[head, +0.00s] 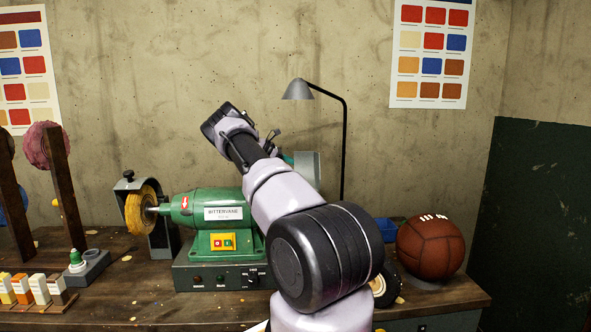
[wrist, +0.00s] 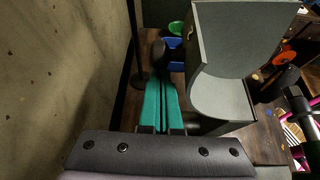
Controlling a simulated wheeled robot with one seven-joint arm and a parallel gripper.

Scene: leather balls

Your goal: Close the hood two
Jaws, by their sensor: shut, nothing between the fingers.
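A green polishing machine (head: 225,212) stands on the bench. A dark grey hood (head: 163,232) stands around the back of its yellow wheel on the left. A second, lighter grey hood (head: 308,168) shows at the right end, mostly hidden behind my arm. In the wrist view this hood (wrist: 240,38) is large and close, with a flat plate and a curved inner face. My gripper (wrist: 161,84) has its two teal fingers together and empty, beside the hood on its wall side. No contact is visible. In the head view only a bit of teal (head: 288,159) shows.
A concrete wall (wrist: 60,70) runs close along the left of the wrist view. The black lamp (head: 344,140) rises behind the machine. A blue bin (wrist: 174,50) lies beyond my fingertips. A leather ball (head: 430,247) sits at the bench's right end.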

